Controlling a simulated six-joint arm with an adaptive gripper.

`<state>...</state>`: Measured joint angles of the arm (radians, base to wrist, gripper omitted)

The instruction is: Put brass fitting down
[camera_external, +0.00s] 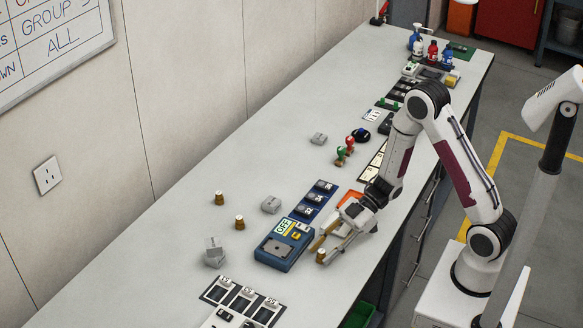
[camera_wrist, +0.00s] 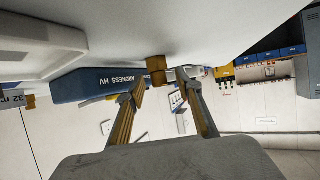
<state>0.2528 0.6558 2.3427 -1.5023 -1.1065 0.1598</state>
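A small brass fitting (camera_external: 320,256) stands on the bench in front of the blue tester. It also shows in the wrist view (camera_wrist: 156,70), with its base against the pale bench top, which is upside down there. My gripper (camera_external: 325,249) is low over the bench, and its two fingers (camera_wrist: 160,80) are apart. The fitting is between or just beyond the fingertips, with a narrow gap seen on each side. Two similar brass fittings (camera_external: 219,198) (camera_external: 239,222) stand farther left on the bench.
The blue hardness tester (camera_external: 284,246) is close to the left of my gripper. Orange-and-white trays (camera_external: 348,199) lie behind it. Grey blocks (camera_external: 271,205) (camera_external: 215,252) and a black slotted panel (camera_external: 243,298) are nearby. The bench's left side is mostly clear.

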